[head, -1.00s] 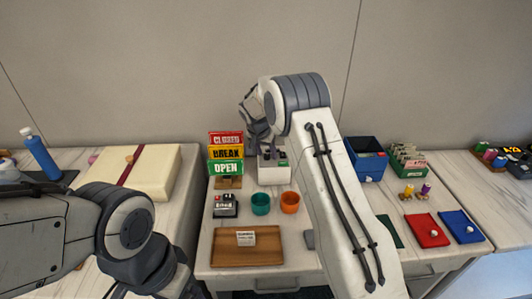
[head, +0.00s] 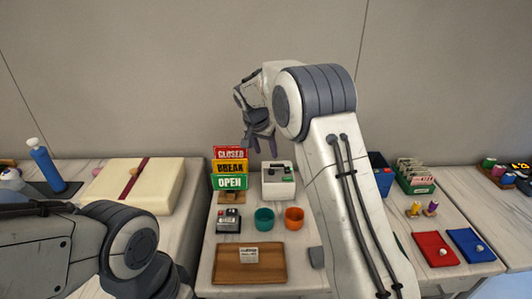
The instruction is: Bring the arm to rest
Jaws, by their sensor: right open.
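My right arm comes in from the lower right, and its gripper (head: 263,143) is raised above the table, between the sign stand and the white box. Its fingers point down, apart and empty. The stacked signs (head: 229,168) reading CLOSED, BREAK and OPEN stand just left of and below it. The white box (head: 278,185) with a dark and green top is below and right of it. My left arm lies low at the left, and its gripper is out of the picture.
A brown tray (head: 249,276), teal cup (head: 264,220), orange cup (head: 294,218) and small device (head: 228,221) are on the middle table. A blue bin (head: 381,173), green card box (head: 413,184), red tray (head: 435,259) and blue tray (head: 471,257) are right. A cream case (head: 112,193) and blue bottle (head: 46,166) are left.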

